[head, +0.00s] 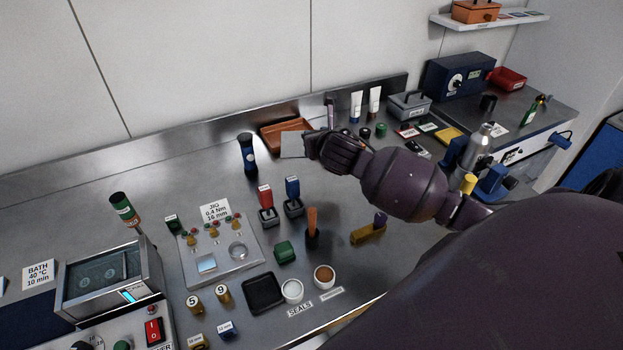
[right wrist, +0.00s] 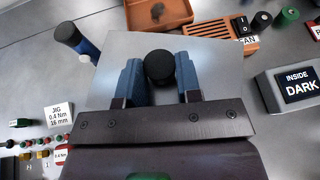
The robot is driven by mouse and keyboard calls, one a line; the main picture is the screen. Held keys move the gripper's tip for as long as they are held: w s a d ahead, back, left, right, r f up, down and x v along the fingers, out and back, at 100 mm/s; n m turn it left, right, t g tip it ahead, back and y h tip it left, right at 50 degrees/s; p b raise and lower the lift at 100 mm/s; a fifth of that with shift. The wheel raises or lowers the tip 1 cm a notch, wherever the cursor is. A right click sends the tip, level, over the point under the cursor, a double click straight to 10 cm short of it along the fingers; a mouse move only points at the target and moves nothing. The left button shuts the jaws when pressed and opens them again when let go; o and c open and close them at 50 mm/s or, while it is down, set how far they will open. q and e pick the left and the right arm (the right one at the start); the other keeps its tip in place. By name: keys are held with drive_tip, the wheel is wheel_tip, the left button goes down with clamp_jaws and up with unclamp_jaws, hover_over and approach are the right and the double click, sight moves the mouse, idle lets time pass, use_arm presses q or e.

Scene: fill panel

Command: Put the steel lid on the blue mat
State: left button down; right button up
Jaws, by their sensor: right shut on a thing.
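My right gripper (head: 310,146) is shut on the steel lid (head: 292,145), a flat grey plate raised above the bench in front of the orange tray. In the right wrist view the lid (right wrist: 205,48) has a black knob (right wrist: 160,68) between the blue finger pads of the gripper (right wrist: 158,76). My left gripper is not in view.
The orange tray (head: 268,136) is behind the lid. The jig plate (head: 208,250) and bath unit (head: 105,275) are at left. Bare steel lies left of the bottle.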

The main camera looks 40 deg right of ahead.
sight(316, 188)
wheel_tip(316, 188, down, 14)
idle(0.6)
drive_tip(key=shift+f, duration=0.1)
drive_tip(key=o, duration=1)
